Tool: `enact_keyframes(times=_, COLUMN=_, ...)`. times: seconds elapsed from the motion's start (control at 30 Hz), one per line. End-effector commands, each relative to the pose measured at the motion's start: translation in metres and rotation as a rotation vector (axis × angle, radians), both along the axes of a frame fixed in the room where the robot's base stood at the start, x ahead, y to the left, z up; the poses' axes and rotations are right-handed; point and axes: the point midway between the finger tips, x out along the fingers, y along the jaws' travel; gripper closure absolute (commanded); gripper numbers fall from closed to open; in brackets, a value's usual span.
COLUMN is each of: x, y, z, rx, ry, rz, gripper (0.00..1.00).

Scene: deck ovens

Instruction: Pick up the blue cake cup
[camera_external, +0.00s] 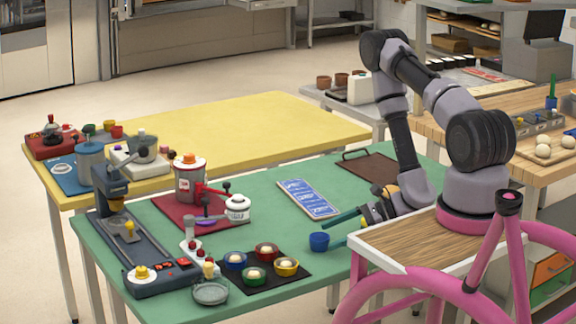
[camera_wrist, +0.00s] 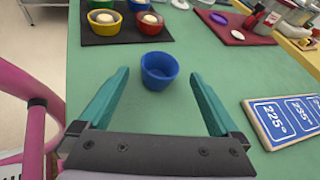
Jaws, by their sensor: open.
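The blue cake cup (camera_external: 319,241) stands upright on the green table, apart from the other cups. In the wrist view the blue cup (camera_wrist: 159,70) looks empty and sits just beyond my fingertips, roughly midway between their lines. My gripper (camera_external: 340,231) is low over the table with its teal fingers spread and pointing at the cup. In the wrist view my gripper (camera_wrist: 158,75) is open with nothing between its fingers. I see no contact between the fingers and the cup.
A dark mat (camera_external: 276,286) holds several filled cups, one of them blue (camera_external: 235,261). A blue-and-white temperature board (camera_external: 308,198) lies beyond my gripper. A red mat (camera_external: 201,221) with machines is farther left. A brown tray (camera_external: 372,167) lies at the back. Green table is clear around the cup.

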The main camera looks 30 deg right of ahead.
Motion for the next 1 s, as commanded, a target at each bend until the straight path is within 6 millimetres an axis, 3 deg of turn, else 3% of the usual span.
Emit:
enact_keyframes(times=0.3, x=0.019, y=0.037, z=-0.015, rx=0.001, ry=0.0, rz=0.003, gripper=0.02)
enact_keyframes(times=0.6, x=0.021, y=0.041, z=-0.017, rx=0.001, ry=0.0, rz=0.002, gripper=0.02)
enact_keyframes(times=0.83, x=0.021, y=0.041, z=-0.017, rx=0.001, ry=0.0, rz=0.002, gripper=0.89)
enact_keyframes(times=1.0, x=0.021, y=0.041, z=-0.017, rx=0.001, ry=0.0, rz=0.002, gripper=0.9)
